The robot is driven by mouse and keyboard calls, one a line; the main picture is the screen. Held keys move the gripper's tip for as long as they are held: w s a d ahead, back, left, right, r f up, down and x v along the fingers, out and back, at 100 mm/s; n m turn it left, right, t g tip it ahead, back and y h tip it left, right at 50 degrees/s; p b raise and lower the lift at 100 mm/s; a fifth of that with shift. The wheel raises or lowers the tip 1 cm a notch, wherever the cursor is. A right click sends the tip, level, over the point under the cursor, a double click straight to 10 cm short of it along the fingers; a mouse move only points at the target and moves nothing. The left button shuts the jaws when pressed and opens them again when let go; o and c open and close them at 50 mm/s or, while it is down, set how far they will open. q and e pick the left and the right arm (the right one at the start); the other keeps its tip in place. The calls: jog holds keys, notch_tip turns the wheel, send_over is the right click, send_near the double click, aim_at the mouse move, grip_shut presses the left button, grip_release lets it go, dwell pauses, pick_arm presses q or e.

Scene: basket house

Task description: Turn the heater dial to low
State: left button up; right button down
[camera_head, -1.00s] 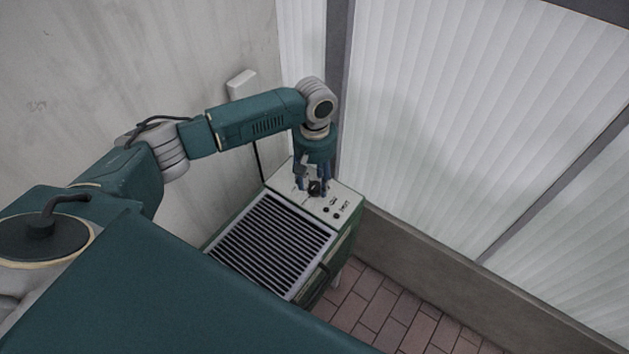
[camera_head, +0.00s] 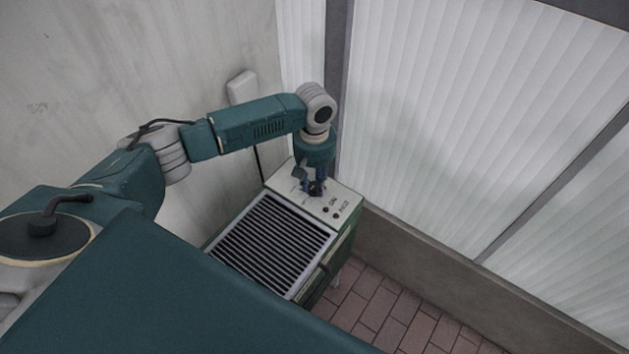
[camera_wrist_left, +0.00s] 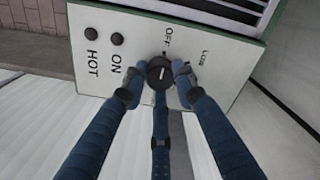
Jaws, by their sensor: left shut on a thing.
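The heater (camera_head: 348,228) is a green box with a pale control panel and a dark grille on top. Its dial (camera_wrist_left: 160,71) is a round black knob with a white mark, on the panel in the left wrist view. The mark points roughly toward the printed OFF; the Low label (camera_wrist_left: 205,57) is to the right of OFF. My left gripper (camera_head: 316,190) reaches down onto the panel. In the left wrist view its fingers (camera_wrist_left: 158,76) are shut around the dial. In the head view the fingers largely hide the dial. My right gripper is not in view.
Two small dark lamps, by the ON and HOT labels, sit beside the dial (camera_wrist_left: 117,39). A pale wall (camera_head: 90,60) stands behind my left arm, and ribbed translucent panels (camera_head: 440,130) rise at the right. Brick floor (camera_head: 375,310) is open in front of the heater.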

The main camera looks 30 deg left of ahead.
aim_at(314, 185)
pick_arm(q)
jog(key=m+p, duration=0.1)
jog(key=p, duration=0.1)
jog(key=m+p, duration=0.2)
jog(key=shift+r, duration=0.25)
jog(key=shift+m+p, duration=0.65)
jog(key=shift+m, duration=0.45)
jog(key=m+p, duration=0.1)
jog(key=m, duration=0.2)
jog(key=shift+f+p, duration=0.15)
jog(key=shift+p, duration=0.25)
jog(key=shift+m+p, duration=0.45)
jog(key=shift+m, duration=1.15)
jog(key=o, duration=1.2)
jog(key=shift+c, duration=0.2)
notch_tip(314, 185, up, 12)
